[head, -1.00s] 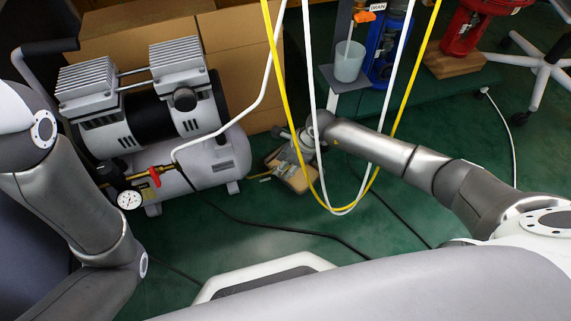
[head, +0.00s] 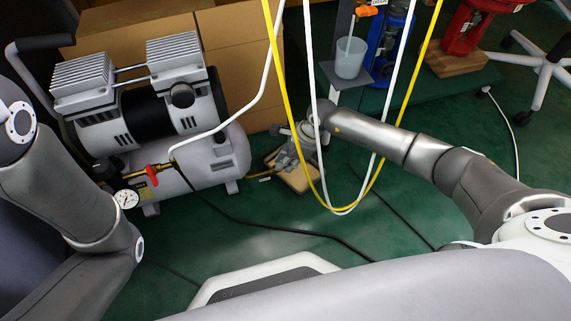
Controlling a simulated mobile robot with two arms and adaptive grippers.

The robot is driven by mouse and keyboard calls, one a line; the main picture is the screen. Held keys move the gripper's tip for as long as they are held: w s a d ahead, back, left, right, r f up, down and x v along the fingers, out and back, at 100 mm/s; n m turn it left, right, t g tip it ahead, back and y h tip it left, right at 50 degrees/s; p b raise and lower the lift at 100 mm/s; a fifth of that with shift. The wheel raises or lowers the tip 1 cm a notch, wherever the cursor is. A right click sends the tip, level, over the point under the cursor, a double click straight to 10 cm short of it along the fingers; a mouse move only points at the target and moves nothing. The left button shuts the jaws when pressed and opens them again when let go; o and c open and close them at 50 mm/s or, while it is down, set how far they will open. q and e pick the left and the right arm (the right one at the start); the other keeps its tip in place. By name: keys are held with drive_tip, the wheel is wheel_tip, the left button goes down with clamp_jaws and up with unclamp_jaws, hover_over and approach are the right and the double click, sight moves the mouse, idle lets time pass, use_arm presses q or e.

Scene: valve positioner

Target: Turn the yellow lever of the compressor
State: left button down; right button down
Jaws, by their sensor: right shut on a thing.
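The compressor (head: 146,110) stands at the left, with a grey tank, a black motor and two ribbed heads. At its front are a brass valve with a red lever (head: 152,176) and a round white gauge (head: 126,199). I cannot make out a yellow lever on it. My right gripper (head: 282,158) is to the right of the tank, over a small wooden board (head: 298,180). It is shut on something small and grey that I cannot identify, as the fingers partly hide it. My left arm shows at the left edge; its gripper is out of view.
White and yellow hoses (head: 341,212) hang in a loop in front of my right forearm. A white hose runs to the compressor's valve. Cardboard boxes (head: 240,60) stand behind the compressor. Black cables cross the green floor (head: 240,240). A grey cup (head: 350,58) stands on a shelf.

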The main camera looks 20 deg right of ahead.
drive_tip(key=shift+w+d+f+n+g+b, duration=0.15)
drive_tip(key=shift+w+n+g+b, duration=0.15)
drive_tip(key=shift+n+b, duration=0.3)
drive_tip(key=shift+w+n+g+b, duration=0.2)
drive_tip(key=shift+n+g+b, duration=0.2)
drive_tip(key=shift+n+b, duration=0.65)
drive_tip(key=shift+n, duration=0.25)
drive_tip(key=c, duration=1.5)
unclamp_jaws()
drive_tip(key=shift+o, duration=0.2)
drive_tip(key=shift+r, duration=0.2)
drive_tip(key=v, duration=0.3)
drive_tip(key=shift+d, duration=0.1)
drive_tip(key=d, duration=1.1)
drive_tip(key=shift+w+d, duration=0.3)
drive_tip(key=shift+d, duration=0.1)
